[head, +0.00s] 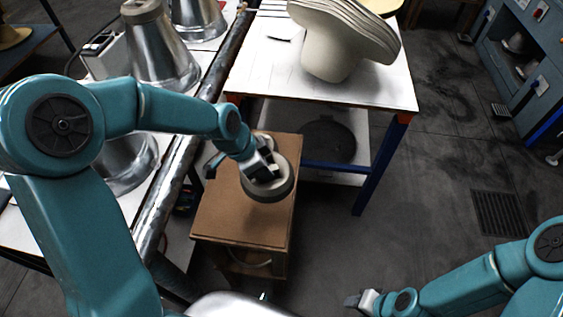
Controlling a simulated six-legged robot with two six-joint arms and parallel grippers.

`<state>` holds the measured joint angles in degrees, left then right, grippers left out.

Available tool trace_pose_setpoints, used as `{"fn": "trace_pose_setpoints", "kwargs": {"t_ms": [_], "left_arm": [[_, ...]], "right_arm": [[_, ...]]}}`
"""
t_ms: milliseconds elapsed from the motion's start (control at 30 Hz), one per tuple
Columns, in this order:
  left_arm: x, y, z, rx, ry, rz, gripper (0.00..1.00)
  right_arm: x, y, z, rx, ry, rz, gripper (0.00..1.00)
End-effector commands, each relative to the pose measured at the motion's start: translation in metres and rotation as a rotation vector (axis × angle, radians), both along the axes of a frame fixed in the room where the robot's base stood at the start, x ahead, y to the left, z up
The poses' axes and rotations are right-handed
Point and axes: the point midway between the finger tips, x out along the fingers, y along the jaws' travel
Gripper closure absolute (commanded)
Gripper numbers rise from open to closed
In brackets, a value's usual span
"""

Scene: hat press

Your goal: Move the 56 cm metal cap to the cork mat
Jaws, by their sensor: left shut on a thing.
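My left gripper (264,172) is shut on a round metal cap (270,193) with a pale top and a dark grey rim. The cap is over the right part of a brown, cork-coloured top (235,220) on a low wooden stand. I cannot tell whether the cap touches this surface or hangs just above it. The gripper hides part of the cap's top. The cap's size marking cannot be read. My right gripper (355,300) is low at the right, over the floor and away from the cap; its fingers are too small to judge.
Shiny metal cones (160,55) stand on the left bench, behind a long metal pipe (190,130). A white table (285,75) at the back holds stacked pale hat shapes (335,35). A dark disc (328,138) lies on its lower shelf.

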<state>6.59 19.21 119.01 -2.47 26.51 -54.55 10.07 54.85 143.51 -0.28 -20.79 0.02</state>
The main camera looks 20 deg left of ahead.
Motion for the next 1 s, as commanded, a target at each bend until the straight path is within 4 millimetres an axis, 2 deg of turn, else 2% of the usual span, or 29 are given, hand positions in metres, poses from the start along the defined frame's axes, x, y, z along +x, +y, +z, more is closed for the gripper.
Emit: {"fn": "trace_pose_setpoints", "kwargs": {"t_ms": [200,433,767,1000], "left_arm": [[-0.013,0.034,-0.027,-0.002,-0.002,-0.237,1.0],[-0.023,0.06,-0.042,0.001,-0.004,-0.45,1.0],[-0.027,0.066,-0.051,0.001,-0.005,-0.51,1.0],[-0.027,0.066,-0.068,0.002,-0.005,-0.508,1.0]], "right_arm": [[0.0,0.0,-0.017,0.0,0.0,0.0,0.57],[0.0,0.0,-0.028,0.0,0.0,0.0,0.57],[0.0,0.0,-0.033,0.0,0.0,0.0,0.57],[0.0,0.0,-0.043,0.0,0.0,0.0,0.57]]}}
